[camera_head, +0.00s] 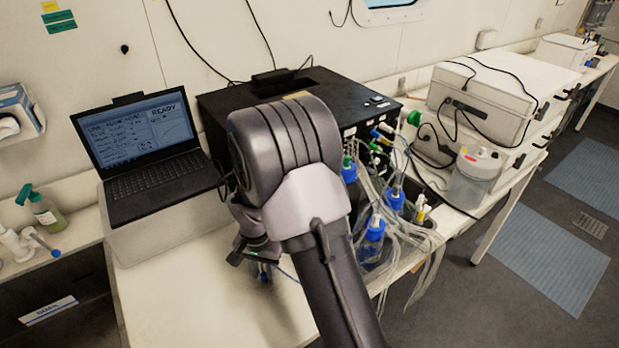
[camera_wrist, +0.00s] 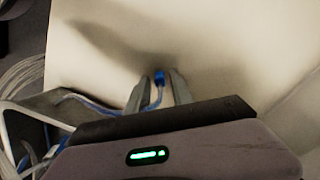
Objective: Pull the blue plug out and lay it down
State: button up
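The blue plug (camera_wrist: 159,80) sits between the two fingertips of my gripper (camera_wrist: 160,88) in the wrist view, with bare white bench top beyond it. My gripper appears shut on it, though finger contact is hard to make out. A blue cable (camera_wrist: 88,103) runs off to the left and passes partly behind the gripper body. In the head view my gripper (camera_head: 258,262) is low over the bench, left of the bottles, with a bit of blue at its tips. My arm hides much of it. Whether the plug touches the bench cannot be told.
The white bench (camera_head: 180,300) is clear at the front left. A laptop (camera_head: 150,160) stands behind it. A black box (camera_head: 310,95) is at the back. Several blue-capped bottles (camera_head: 371,240) with trailing clear tubes (camera_head: 425,250) crowd the right side.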

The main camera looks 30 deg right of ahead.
jog(key=shift+o, duration=0.5)
jog(key=shift+r, duration=0.1)
notch_tip(320, 180, up, 17)
jog(key=p, duration=0.4)
jog(key=shift+r, duration=0.15)
jog(key=s+a+r+n+t+y+b, duration=0.1)
jog(key=s+a+n+t+b, duration=0.1)
jog(key=s+b, duration=0.4)
jog(key=s+a+r+n+t+y+b, duration=0.1)
jog(key=s+a+n+t+b, duration=0.2)
jog(key=s, duration=1.2)
jog(key=a+b, duration=0.3)
jog(key=shift+s+t+b, duration=0.15)
jog(key=shift+t+b, duration=0.15)
jog(key=shift+t, duration=0.1)
jog(key=shift+r, duration=0.1)
jog(key=shift+d, duration=0.1)
